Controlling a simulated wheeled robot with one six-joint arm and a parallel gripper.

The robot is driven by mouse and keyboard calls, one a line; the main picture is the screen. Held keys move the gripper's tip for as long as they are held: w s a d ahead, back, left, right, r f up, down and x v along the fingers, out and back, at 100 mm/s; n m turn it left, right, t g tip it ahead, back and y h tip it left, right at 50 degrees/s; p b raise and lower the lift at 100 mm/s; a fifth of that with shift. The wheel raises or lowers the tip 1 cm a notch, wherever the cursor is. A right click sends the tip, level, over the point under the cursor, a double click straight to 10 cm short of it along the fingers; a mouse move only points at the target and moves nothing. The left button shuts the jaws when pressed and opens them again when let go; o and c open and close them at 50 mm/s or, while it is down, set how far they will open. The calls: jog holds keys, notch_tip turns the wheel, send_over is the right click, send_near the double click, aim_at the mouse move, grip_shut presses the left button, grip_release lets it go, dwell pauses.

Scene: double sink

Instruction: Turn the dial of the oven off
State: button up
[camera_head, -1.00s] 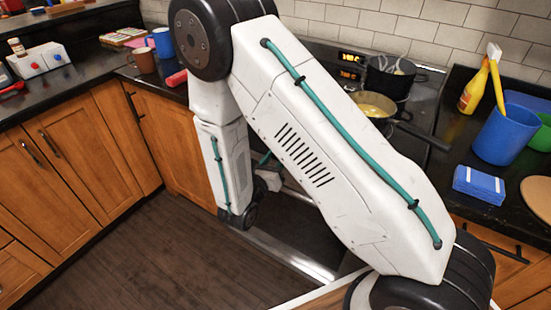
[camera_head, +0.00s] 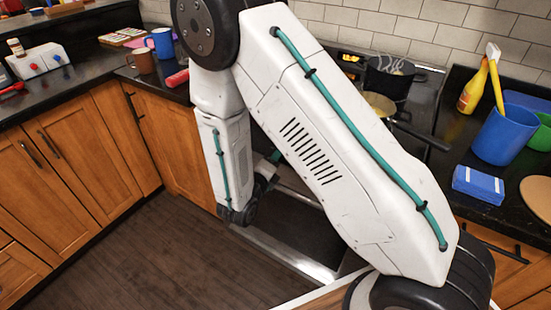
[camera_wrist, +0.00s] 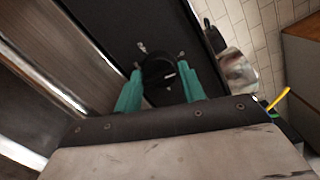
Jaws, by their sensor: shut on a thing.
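In the wrist view the oven dial (camera_wrist: 158,70) is a round black knob with a short white mark, on a dark front panel (camera_wrist: 120,30). White marks sit on the panel around it. My gripper (camera_wrist: 162,86) has its two teal fingers on either side of the dial and is shut on it. In the head view my arm hides the dial and most of the oven; a strip of the oven's front (camera_head: 270,250) shows below the arm.
On the stove stand a black pot (camera_head: 392,78) and a pan with a long handle (camera_head: 420,136). To the right are a blue container (camera_head: 503,135), a yellow bottle (camera_head: 473,88) and blue sponges (camera_head: 478,184). Wooden cabinets (camera_head: 80,160) stand at left; the floor before them is clear.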

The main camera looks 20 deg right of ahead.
jog(key=shift+r+n, duration=0.1)
jog(key=shift+n, duration=0.9)
jog(key=shift+w, duration=0.1)
jog(key=o, duration=0.9)
jog(key=shift+o, duration=0.2)
jog(key=shift+a, duration=0.1)
jog(key=v, duration=0.7)
jog(key=shift+s+a, duration=0.2)
jog(key=shift+s, duration=0.1)
